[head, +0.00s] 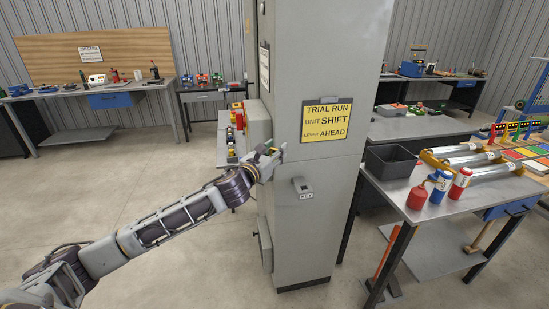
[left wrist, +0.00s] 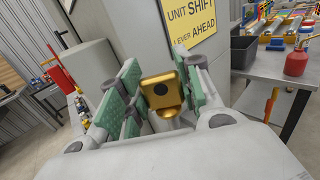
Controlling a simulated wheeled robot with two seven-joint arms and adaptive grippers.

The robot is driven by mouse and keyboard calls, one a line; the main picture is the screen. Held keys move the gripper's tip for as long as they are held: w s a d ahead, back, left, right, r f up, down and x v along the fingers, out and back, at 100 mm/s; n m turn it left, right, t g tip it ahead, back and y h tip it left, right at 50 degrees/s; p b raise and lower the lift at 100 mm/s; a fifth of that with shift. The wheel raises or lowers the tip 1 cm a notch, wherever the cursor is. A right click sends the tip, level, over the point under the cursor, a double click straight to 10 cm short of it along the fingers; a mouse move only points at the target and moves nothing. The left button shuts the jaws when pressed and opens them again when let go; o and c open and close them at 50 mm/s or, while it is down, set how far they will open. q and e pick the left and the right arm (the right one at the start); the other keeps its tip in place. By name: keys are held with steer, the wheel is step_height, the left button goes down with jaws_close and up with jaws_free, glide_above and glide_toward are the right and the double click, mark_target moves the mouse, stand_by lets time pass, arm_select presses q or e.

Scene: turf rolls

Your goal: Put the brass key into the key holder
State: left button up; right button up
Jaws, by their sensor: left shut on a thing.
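My left gripper (head: 272,155) is in front of the grey cabinet, above and to the left of the key holder. The key's lower part is hidden by the gripper. The key holder (head: 303,187) is a small grey box with a dark top on the cabinet's front face, above a small label. The gripper and key are apart from it. My right gripper is not in view.
The tall grey cabinet (head: 315,235) carries a yellow sign (head: 326,122) above the holder. A metal table (head: 440,205) with a dark bin (head: 390,161), bottles and rolls stands at right. A small side shelf with parts juts out left of the cabinet. The front floor is clear.

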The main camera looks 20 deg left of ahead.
arm_select(q)
steer(key=shift+w+a+r, duration=0.2)
steer(key=shift+r, duration=0.2)
steer(key=shift+w+r+m+h+p, duration=0.3)
steer(key=shift+m+h+p, duration=0.1)
steer(key=shift+h, duration=0.2)
steer(key=shift+w+d+h, duration=0.1)
steer(key=shift+w+h, duration=0.05)
steer(key=shift+h, duration=0.15)
steer(key=s+d+f+m+g+h, duration=0.6)
steer(key=d+f+m+g+h, duration=0.1)
steer(key=h, duration=0.4)
steer(key=shift+s+d+f+m+g, duration=0.2)
steer(key=shift+d+f+m+g, duration=0.2)
steer(key=shift+d+m, duration=0.5)
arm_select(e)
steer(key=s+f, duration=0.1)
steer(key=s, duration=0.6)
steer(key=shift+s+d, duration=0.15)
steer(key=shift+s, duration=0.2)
